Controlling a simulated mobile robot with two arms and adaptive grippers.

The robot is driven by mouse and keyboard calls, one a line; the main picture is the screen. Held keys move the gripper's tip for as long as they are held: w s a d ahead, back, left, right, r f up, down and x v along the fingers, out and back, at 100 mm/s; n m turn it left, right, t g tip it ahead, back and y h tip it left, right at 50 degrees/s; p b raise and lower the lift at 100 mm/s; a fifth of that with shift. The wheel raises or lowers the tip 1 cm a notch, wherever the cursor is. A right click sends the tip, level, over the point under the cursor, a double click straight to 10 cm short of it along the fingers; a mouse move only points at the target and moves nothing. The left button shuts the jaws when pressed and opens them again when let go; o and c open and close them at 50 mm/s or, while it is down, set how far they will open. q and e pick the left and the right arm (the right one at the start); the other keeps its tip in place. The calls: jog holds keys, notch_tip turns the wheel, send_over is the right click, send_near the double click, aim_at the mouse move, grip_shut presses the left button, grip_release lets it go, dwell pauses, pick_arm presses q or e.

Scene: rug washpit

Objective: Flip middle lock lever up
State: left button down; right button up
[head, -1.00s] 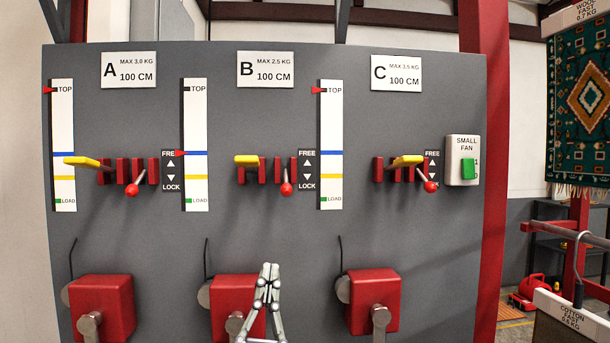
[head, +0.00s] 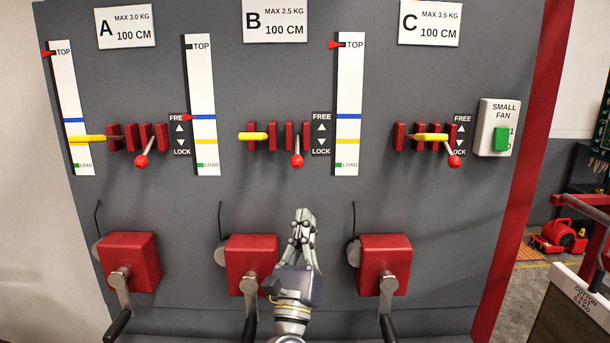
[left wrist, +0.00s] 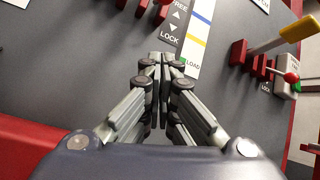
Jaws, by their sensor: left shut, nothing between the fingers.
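The middle lock lever (head: 298,160) under sign B (head: 275,20) is a short rod with a red ball knob. It hangs down, with its knob beside the LOCK end of the FREE/LOCK label (head: 321,133). My left gripper (head: 303,214) is shut and empty, its fingers pointing up, below the knob and apart from it in the head view. In the left wrist view the shut fingertips (left wrist: 161,60) lie below the LOCK word of a FREE/LOCK label (left wrist: 173,22). I cannot make out the middle knob there. My right gripper is not in view.
Similar levers with red knobs stand under A (head: 142,160) and C (head: 454,160). A yellow bar (head: 253,136) sticks out left of the middle lever. Red crank boxes, including the middle one (head: 250,255), line the panel below. A small fan switch (head: 498,127) is at right.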

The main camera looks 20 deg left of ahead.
aim_at(297, 151)
pick_arm(q)
jog(key=p+x, duration=0.4)
jog(key=x, duration=0.6)
jog(key=shift+s+r, duration=0.1)
jog(key=shift+r, duration=0.1)
jog(key=s+p, duration=0.1)
jog(key=s+r+p, duration=0.1)
jog(key=s+p, duration=0.1)
jog(key=shift+s+a+r+p, duration=0.1)
jog(key=shift+a+r+p, duration=0.2)
jog(key=shift+a+r, duration=0.05)
